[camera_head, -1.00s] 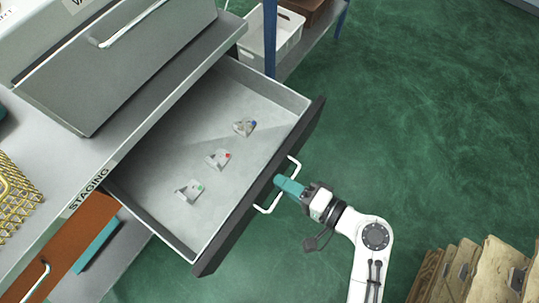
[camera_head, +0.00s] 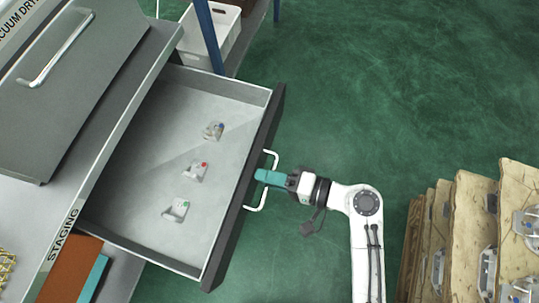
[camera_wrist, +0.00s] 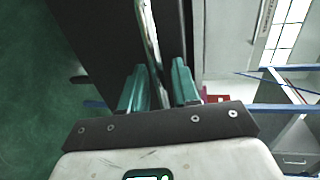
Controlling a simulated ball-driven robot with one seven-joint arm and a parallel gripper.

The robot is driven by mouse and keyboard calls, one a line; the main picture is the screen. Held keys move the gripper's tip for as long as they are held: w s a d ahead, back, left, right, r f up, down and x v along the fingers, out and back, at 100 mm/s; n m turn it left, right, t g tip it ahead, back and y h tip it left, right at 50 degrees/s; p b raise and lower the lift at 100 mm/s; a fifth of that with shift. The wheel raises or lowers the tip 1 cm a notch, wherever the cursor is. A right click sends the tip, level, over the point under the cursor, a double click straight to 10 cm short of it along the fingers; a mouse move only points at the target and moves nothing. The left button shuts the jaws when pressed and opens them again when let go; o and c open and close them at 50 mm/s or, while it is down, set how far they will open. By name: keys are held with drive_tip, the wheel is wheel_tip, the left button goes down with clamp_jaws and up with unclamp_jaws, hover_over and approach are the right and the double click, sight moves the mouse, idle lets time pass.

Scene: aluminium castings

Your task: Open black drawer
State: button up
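The black drawer (camera_head: 249,172), with a black front and grey inside, stands pulled far out from under the grey bench. Its white bar handle (camera_head: 266,200) is on the front face. My gripper (camera_head: 262,177) reaches the handle from the right, its teal fingers on either side of the bar. Inside the drawer lie three small metal castings, with a blue mark (camera_head: 213,131), a red mark (camera_head: 196,171) and a green mark (camera_head: 177,209).
The bench edge is labelled STAGING (camera_head: 62,236). Below it is an orange drawer front (camera_head: 68,270). A grey vacuum dryer (camera_head: 75,85) stands on the bench. A white bin (camera_head: 208,38) sits on a blue-post rack behind. Green floor between is free.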

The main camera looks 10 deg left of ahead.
drive_tip(key=shift+d, duration=0.1)
drive_tip(key=v, duration=1)
drive_tip(key=shift+d, duration=0.3)
drive_tip(key=shift+s, duration=0.15)
drive_tip(key=s+d+f+h+p, duration=0.2)
drive_tip(key=s+d+f+h, duration=0.25)
drive_tip(key=d+h, duration=0.3)
drive_tip(key=s+d+r+h+p, duration=0.1)
drive_tip(key=s+d+r+h, duration=0.1)
drive_tip(key=d+h, duration=0.2)
drive_tip(key=s+d+r+h+p, duration=0.1)
drive_tip(key=s+d+h, duration=0.2)
drive_tip(key=d, duration=0.7)
drive_tip(key=shift+s+r+h, duration=0.2)
drive_tip(key=shift+r+h, duration=0.15)
drive_tip(key=shift+h, duration=0.3)
